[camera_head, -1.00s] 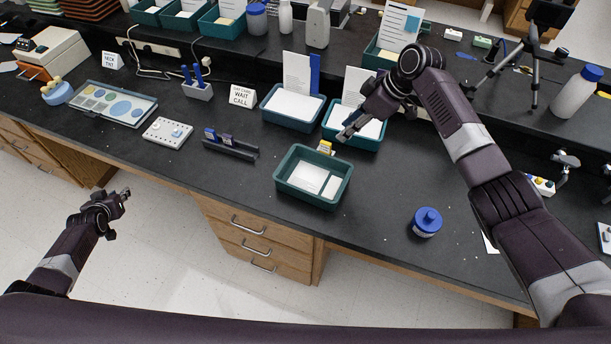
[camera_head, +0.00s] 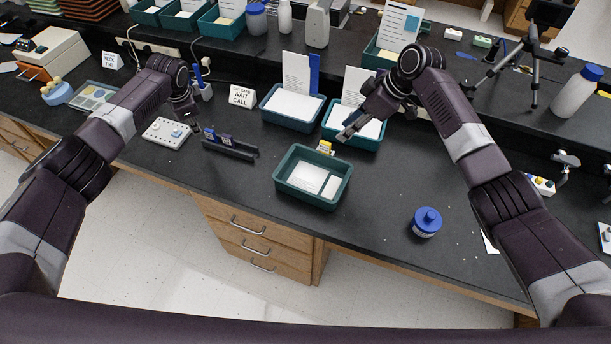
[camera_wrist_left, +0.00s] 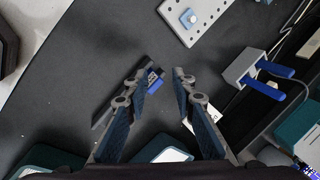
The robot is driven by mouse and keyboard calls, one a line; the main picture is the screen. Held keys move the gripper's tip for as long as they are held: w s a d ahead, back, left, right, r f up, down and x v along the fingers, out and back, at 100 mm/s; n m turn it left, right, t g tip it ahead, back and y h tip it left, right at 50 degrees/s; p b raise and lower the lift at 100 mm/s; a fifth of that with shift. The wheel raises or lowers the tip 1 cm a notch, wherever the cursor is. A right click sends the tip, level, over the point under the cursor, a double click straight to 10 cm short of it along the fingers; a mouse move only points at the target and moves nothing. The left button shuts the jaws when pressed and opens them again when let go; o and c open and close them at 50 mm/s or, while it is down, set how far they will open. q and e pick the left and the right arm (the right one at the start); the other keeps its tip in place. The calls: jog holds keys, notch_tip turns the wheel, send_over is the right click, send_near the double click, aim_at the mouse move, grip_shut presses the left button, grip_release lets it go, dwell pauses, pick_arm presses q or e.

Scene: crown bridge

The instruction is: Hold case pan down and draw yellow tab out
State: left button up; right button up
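The front case pan (camera_head: 283,181), a teal tray holding white cards, sits near the counter's front edge. A small yellow tab (camera_head: 325,146) shows just behind its back rim, by the front of the back right teal pan (camera_head: 364,143). My right gripper (camera_head: 347,131) hangs at that back right pan, above and right of the tab; whether its fingers are parted is too small to tell. My left gripper (camera_head: 195,120) is over the counter between the white peg board and the black rack. In the left wrist view its fingers (camera_wrist_left: 160,76) are apart with nothing between them.
The black rack (camera_head: 231,147) with blue pieces and the white peg board (camera_head: 166,131) lie left of the pan. A second back pan (camera_head: 268,103) and a WAIT CALL sign (camera_head: 243,96) stand behind. A blue-lidded jar (camera_head: 427,222) stands right, with bare counter around it.

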pick_arm(q)
jog(key=d+m, duration=0.1)
jog(key=d, duration=0.2)
jog(key=s+d+m, duration=0.1)
jog(key=d, duration=0.3)
jog(key=s+d, duration=0.1)
jog(key=d, duration=0.3)
jog(key=shift+f+m+g+h, duration=0.3)
jog(key=shift+f+m+h, duration=0.05)
jog(key=shift+m+h, duration=0.05)
jog(key=s+d+m+g, duration=0.1)
jog(key=s+d+m, duration=0.25)
jog(key=d, duration=0.55)
jog(key=m+g, duration=0.2)
jog(key=m, duration=0.3)
send_over(305, 191)
jog(key=shift+w+n+h, duration=0.1)
jog(key=shift+n+h, duration=0.15)
jog(key=shift+h, duration=0.15)
jog(key=shift+f, duration=3.8)
grip_shut()
